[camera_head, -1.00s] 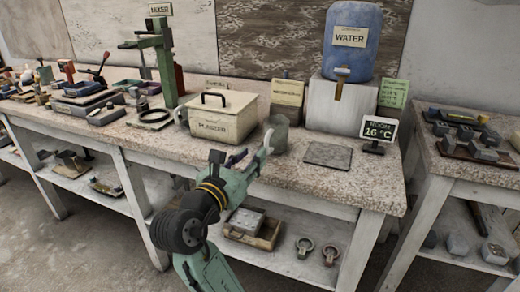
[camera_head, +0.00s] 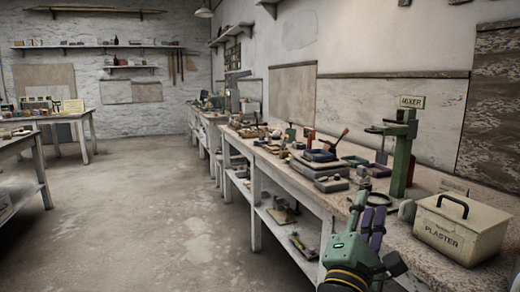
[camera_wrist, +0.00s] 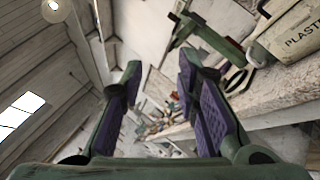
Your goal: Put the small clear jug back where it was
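The small clear jug is in neither view now. My gripper (camera_head: 370,215) shows at the lower right of the head view, by the front edge of the long bench (camera_head: 420,252), left of the plaster box. In the wrist view my gripper (camera_wrist: 160,72) has its two purple-padded fingers well apart, with nothing between them. It is open and empty.
The plaster box (camera_head: 460,230) stands on the bench at the right, with the green mixer (camera_head: 400,155) behind it. Several trays and tools (camera_head: 320,165) crowd the bench farther along. The floor (camera_head: 130,220) to the left is clear.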

